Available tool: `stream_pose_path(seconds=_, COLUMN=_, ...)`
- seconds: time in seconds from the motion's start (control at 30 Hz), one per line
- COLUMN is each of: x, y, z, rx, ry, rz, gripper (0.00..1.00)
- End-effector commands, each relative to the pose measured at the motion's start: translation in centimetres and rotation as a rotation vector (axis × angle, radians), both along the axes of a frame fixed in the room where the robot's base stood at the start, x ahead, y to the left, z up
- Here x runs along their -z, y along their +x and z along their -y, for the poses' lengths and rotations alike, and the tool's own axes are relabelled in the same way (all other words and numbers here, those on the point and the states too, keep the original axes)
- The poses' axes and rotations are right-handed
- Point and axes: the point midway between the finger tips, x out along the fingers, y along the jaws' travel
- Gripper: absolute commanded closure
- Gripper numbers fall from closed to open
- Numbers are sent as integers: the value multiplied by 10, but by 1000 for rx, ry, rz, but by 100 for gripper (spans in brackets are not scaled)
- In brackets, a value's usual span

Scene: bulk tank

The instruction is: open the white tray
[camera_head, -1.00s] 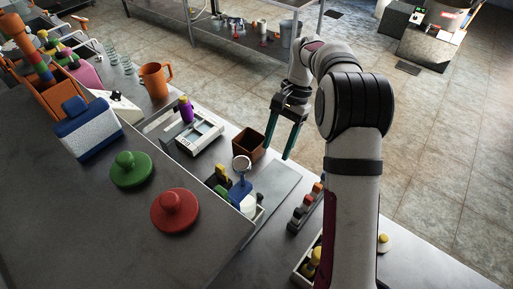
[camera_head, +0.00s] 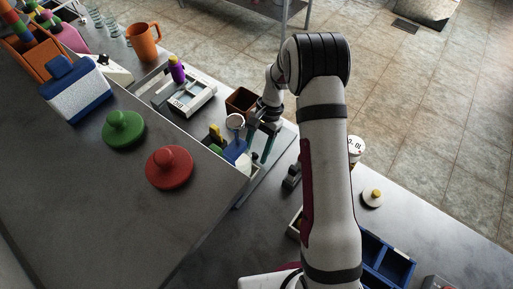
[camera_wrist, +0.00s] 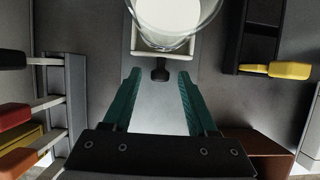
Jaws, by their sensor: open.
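The white tray (camera_wrist: 163,54) is at the top middle of the wrist view, with a dark knob (camera_wrist: 160,73) on its near side. A clear round vessel with white contents (camera_wrist: 168,14) stands in it and hides most of its inside. My gripper (camera_wrist: 160,80) is open and empty. Its green fingertips lie left and right of the knob in this view, with gaps on both sides. In the head view my gripper (camera_head: 259,151) points down beside the white vessel (camera_head: 243,162); the tray itself is hardly distinguishable there.
A brown box (camera_head: 240,101) stands just behind my gripper; it also shows in the wrist view (camera_wrist: 258,147). A dark holder with a yellow-handled tool (camera_wrist: 288,70) is at the right of the wrist view, and a rack (camera_wrist: 68,100) at the left. Bare grey surface surrounds the knob.

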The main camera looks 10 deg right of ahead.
Motion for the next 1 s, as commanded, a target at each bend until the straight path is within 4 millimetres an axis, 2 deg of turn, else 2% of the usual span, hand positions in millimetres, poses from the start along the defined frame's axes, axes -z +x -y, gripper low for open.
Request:
stream_pose_path(seconds=0.07, x=0, y=0, z=0, rx=0, ry=0, rz=0, gripper=43)
stream_pose_path(seconds=0.3, x=-1, y=0, z=0, rx=0, ry=0, rz=0, gripper=87)
stream_pose_path(seconds=0.4, x=-1, y=0, z=0, rx=0, ry=0, rz=0, gripper=100)
stream_pose_path(seconds=1.0, x=-1, y=0, z=0, rx=0, ry=1, rz=1, gripper=100)
